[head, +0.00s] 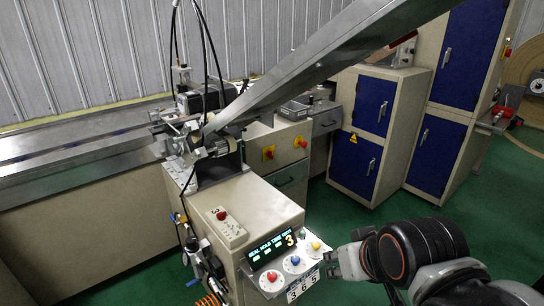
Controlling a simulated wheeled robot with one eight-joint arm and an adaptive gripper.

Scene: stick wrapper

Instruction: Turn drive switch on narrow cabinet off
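A beige cabinet (253,200) stands at the lower middle, with a lit display (271,248) on its near end. Below the display, a white sloping panel carries a red knob (272,276), a blue knob (295,260) and a yellow knob (316,245). I cannot tell which control is the drive switch; no label for it is readable. My gripper (329,264) is just right of the panel in the picture, closest to the yellow and blue knobs. Whether it touches the panel, and how far its fingers are apart, is unclear.
A small box with a red button (222,215) lies on the cabinet top. A metal chute (310,62) slants overhead. Blue-doored lockers (354,163) stand at the back right. Green floor (345,212) is clear before them.

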